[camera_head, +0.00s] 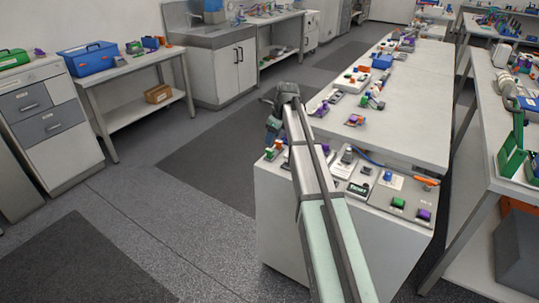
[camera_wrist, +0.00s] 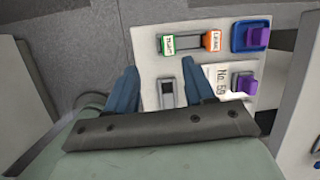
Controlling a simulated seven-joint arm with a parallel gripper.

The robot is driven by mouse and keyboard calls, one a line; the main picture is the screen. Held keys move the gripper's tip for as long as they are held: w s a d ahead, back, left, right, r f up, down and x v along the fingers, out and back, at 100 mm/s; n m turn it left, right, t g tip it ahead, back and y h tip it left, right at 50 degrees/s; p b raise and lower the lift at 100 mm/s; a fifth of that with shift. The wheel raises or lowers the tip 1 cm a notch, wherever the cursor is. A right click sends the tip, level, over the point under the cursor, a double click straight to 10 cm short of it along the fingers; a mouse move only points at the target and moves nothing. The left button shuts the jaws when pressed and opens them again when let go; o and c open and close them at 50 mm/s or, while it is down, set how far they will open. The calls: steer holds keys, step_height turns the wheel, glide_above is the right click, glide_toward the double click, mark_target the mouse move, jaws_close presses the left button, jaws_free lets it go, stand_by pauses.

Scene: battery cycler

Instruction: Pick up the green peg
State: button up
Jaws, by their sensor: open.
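In the head view, a small green block (camera_head: 398,203) sits on the grey panel at the bench's near right, beside a purple one (camera_head: 424,214). Another small green piece (camera_head: 270,155) is at the bench's left edge. I cannot tell which is the green peg. In the head view my gripper (camera_head: 273,112) is at the bench's far left corner, partly hidden by my arm.
A long white table (camera_head: 420,125) with small parts stands behind the bench. Floor at left is clear.

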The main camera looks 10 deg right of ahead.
mark_target(270, 150)
steer(key=d+r+y, duration=0.1)
steer(key=d+r, duration=0.2)
steer(key=shift+m, duration=0.4)
steer(key=shift+x, duration=6.7)
steer(key=shift+a, duration=0.1)
jaws_close()
